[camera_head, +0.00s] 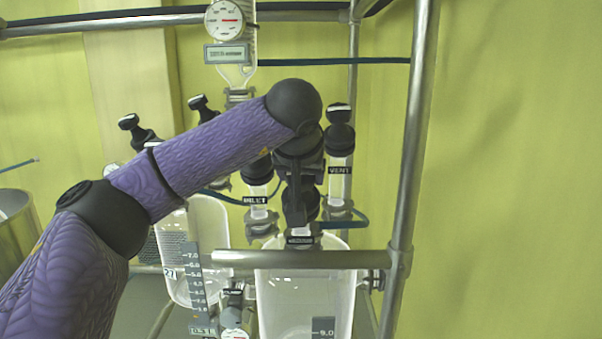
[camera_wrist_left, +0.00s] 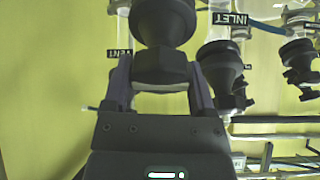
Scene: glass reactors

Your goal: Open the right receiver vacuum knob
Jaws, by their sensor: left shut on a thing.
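The right receiver (camera_head: 305,285) is a clear glass vessel at the lower middle of the head view. Above it stands a black vacuum knob (camera_head: 300,206), between the INLET and VENT valves; the small label below it is not readable. My left gripper (camera_head: 298,190) reaches down onto this knob from above and partly hides it. In the left wrist view, the two fingers of my left gripper (camera_wrist_left: 160,82) are shut on the lower faceted part of the black knob (camera_wrist_left: 163,25), one on each side. How far the knob is turned cannot be told. My right gripper is not in view.
The INLET knob (camera_head: 258,170) is close on the left and the VENT knob (camera_head: 340,137) close on the right. A horizontal metal rail (camera_head: 300,259) crosses in front of the receiver. A metal post (camera_head: 410,150) stands at the right. A left receiver (camera_head: 205,235) stands beside.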

